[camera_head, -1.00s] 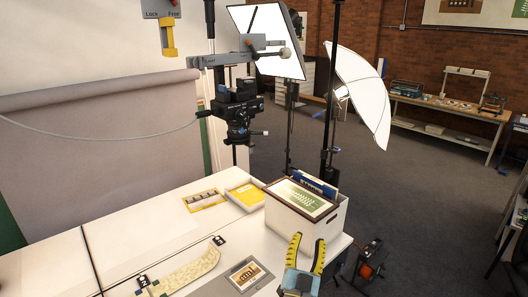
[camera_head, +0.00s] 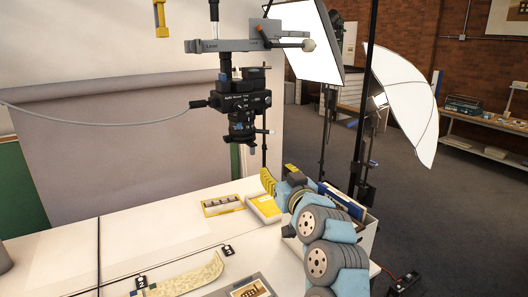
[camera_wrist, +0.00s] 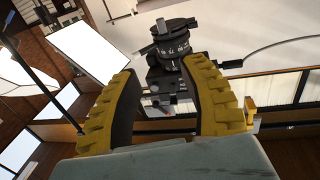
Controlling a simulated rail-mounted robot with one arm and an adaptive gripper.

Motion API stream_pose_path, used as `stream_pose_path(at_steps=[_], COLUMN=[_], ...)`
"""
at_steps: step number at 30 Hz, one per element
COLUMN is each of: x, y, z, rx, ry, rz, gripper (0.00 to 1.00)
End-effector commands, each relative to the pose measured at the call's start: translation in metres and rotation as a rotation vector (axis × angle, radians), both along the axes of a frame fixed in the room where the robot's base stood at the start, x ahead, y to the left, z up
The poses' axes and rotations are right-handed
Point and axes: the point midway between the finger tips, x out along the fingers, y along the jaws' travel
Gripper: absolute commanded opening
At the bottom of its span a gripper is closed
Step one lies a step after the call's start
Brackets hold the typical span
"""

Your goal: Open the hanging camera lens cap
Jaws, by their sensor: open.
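The black camera (camera_head: 243,100) hangs lens-down from a horizontal grey arm above the white table. Its lens end (camera_head: 242,146) points at the table; I cannot make out the cap's edges clearly. My gripper (camera_head: 267,180) is below and slightly right of the lens, with yellow ridged fingers, apart from the camera. In the wrist view the gripper (camera_wrist: 165,100) has its two fingers spread and empty. The camera (camera_wrist: 168,60) shows beyond and between the fingertips, with its round lens end (camera_wrist: 170,36) toward the top.
A yellow-framed strip (camera_head: 222,205) and a yellow box (camera_head: 263,208) lie on the table (camera_head: 150,220). A light storage box (camera_head: 366,238) stands behind my arm. A softbox (camera_head: 305,40) and a white umbrella (camera_head: 400,105) stand behind. A cable (camera_head: 100,120) runs left from the camera.

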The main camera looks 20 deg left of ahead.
Motion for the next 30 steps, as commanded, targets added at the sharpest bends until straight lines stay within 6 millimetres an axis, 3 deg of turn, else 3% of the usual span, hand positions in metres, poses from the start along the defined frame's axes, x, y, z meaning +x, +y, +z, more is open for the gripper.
stream_pose_path(at_steps=[8, 30], x=[0.006, 0.065], y=[0.011, 0.059], z=[0.002, 0.003], rx=[-0.015, -0.014], ry=[0.004, 0.001], rz=[0.016, 0.014], gripper=[0.43, 0.43])
